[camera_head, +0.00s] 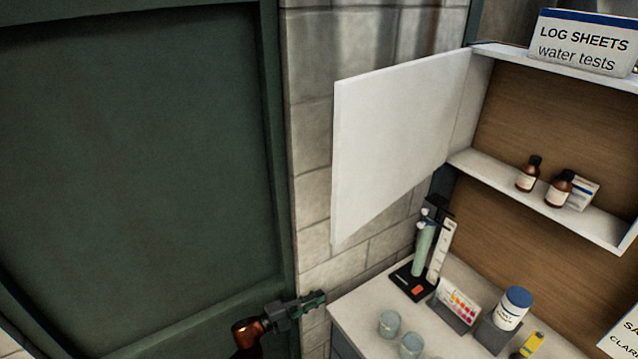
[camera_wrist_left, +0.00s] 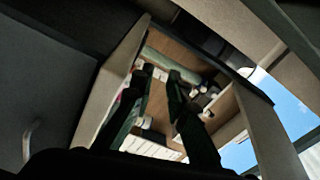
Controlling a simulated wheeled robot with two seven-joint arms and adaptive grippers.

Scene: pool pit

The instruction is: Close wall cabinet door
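The white wall cabinet door (camera_head: 400,135) stands wide open in the head view, swung out to the left of the cabinet (camera_head: 545,115). Its hinged edge is at the cabinet's left side. My left gripper (camera_head: 316,301) is low in the head view, below the door's free lower corner and apart from it, near the counter's left corner. In the left wrist view, its two dark fingers (camera_wrist_left: 160,72) are apart with nothing between them. Pale panels and brown shelving show beyond the fingers; I cannot tell which panel is the door. My right gripper is in neither view.
Brown bottles (camera_head: 528,174) stand on the cabinet's shelf and a log sheets box (camera_head: 585,42) on top. The counter (camera_head: 360,310) holds a test stand (camera_head: 424,250), a white jar (camera_head: 512,308) and cups (camera_head: 389,323). A dark green door (camera_head: 140,160) fills the left.

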